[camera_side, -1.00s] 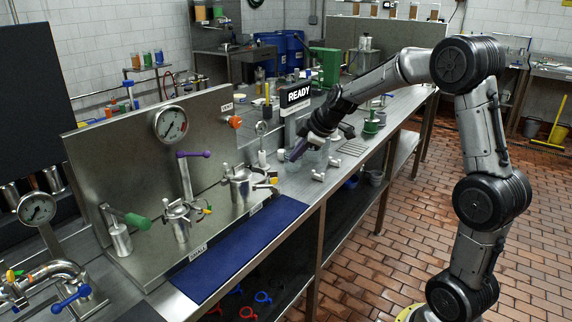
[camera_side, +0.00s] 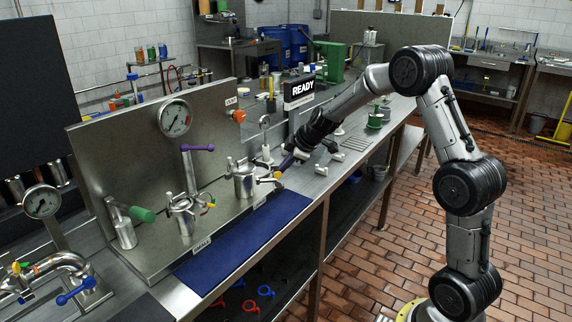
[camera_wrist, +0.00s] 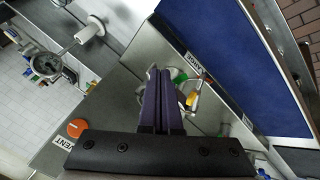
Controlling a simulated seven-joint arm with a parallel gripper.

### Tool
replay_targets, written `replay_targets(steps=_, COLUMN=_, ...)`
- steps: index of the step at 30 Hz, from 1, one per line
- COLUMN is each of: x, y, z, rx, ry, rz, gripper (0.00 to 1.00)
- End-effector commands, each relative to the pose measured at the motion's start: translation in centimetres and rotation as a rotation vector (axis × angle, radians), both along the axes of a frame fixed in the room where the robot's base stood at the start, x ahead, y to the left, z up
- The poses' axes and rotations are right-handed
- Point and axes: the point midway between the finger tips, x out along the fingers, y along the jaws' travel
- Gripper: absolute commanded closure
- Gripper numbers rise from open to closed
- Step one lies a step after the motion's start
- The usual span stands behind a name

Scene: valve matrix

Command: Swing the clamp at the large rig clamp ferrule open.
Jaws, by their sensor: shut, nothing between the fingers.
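The large rig clamp ferrule (camera_side: 243,183) is a silver upright fitting on the steel bench, beside the LARGE label (camera_wrist: 201,65). Its clamp has a yellow-orange handle end (camera_side: 277,175) pointing right, which also shows in the wrist view (camera_wrist: 192,100). My gripper (camera_side: 284,164) is just right of the ferrule, close to the handle end. In the wrist view its purple fingers (camera_wrist: 158,74) are together and empty, and they cover much of the clamp. I cannot tell whether the fingers touch it.
A blue mat (camera_side: 245,238) lies along the front of the bench. A second, smaller clamp fitting (camera_side: 183,220) stands to the left, with a purple-handled valve (camera_side: 190,165) behind. The steel panel (camera_side: 150,165) with a gauge rises behind. The READY display (camera_side: 300,92) stands behind my gripper.

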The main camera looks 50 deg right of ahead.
Motion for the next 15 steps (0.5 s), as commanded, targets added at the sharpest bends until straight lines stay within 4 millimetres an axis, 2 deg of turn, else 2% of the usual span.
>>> replay_targets(steps=15, x=0.1, y=-1.1, z=0.0, rx=0.001, ry=-0.001, rz=0.080, gripper=1.00)
